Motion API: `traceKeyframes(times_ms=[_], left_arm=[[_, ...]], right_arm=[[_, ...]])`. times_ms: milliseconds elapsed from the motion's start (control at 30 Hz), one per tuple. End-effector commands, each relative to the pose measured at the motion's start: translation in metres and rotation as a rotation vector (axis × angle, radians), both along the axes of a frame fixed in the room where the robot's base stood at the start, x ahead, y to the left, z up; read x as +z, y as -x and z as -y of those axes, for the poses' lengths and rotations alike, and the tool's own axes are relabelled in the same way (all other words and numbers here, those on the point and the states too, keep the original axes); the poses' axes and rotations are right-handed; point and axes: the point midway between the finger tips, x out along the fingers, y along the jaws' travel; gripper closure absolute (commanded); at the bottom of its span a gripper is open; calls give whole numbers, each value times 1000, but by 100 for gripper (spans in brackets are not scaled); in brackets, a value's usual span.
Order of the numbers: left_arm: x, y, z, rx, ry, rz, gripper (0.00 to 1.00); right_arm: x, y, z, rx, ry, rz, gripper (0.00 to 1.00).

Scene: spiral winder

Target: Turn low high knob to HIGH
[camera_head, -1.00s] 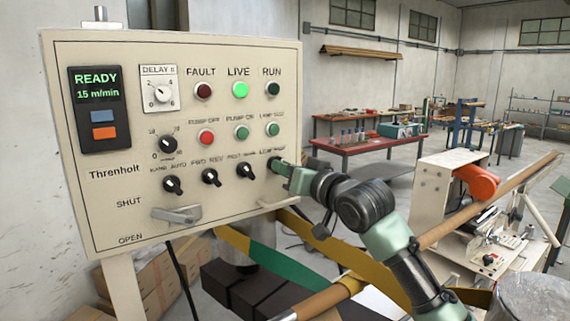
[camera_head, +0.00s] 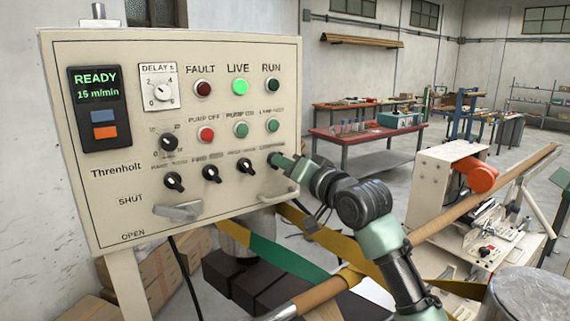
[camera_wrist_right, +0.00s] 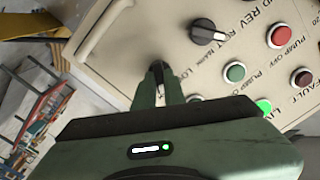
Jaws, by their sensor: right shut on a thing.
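The low-high knob (camera_head: 274,158) is at the right end of the lower knob row on the cream control panel (camera_head: 240,50). My right gripper (camera_head: 277,160) is shut on this knob, coming in from the right. In the right wrist view, the dark knob (camera_wrist_right: 157,72) shows between the two green fingertips (camera_wrist_right: 158,88). The fingers hide most of the knob, and I cannot tell which way its pointer faces. The lettering above it is too small and partly covered to read. My left gripper is not in view.
Black knobs (camera_head: 211,173) stand to the left in the same row, with push buttons (camera_head: 240,130) above. A pale handle (camera_head: 278,197) sticks out just below the gripper. Yellow and green webs and a roller (camera_head: 325,292) lie under the arm.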

Motion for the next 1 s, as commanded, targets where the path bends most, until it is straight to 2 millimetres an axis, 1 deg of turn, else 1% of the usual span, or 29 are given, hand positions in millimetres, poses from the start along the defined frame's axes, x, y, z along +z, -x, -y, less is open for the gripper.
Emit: traceKeyframes(times_ms=[33,133,167,200,233,533,633,767,900,1000], left_arm=[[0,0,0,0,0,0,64],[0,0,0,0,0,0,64],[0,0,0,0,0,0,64],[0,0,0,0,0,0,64],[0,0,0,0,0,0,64],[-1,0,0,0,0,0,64],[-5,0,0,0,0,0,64],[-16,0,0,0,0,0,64],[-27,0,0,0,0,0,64],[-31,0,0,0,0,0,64]], right_arm=[[-3,0,-1,2,-1,-8,100],[-3,0,-1,2,-1,-8,100],[-3,0,-1,2,0,-8,84],[-3,0,-1,2,0,-7,72],[-3,0,-1,2,0,-7,67],[-1,0,0,1,0,-2,67],[-3,6,3,2,1,-1,67],[-5,21,14,1,0,0,67],[-5,42,28,1,1,0,67],[-5,54,35,1,-1,-2,67]])
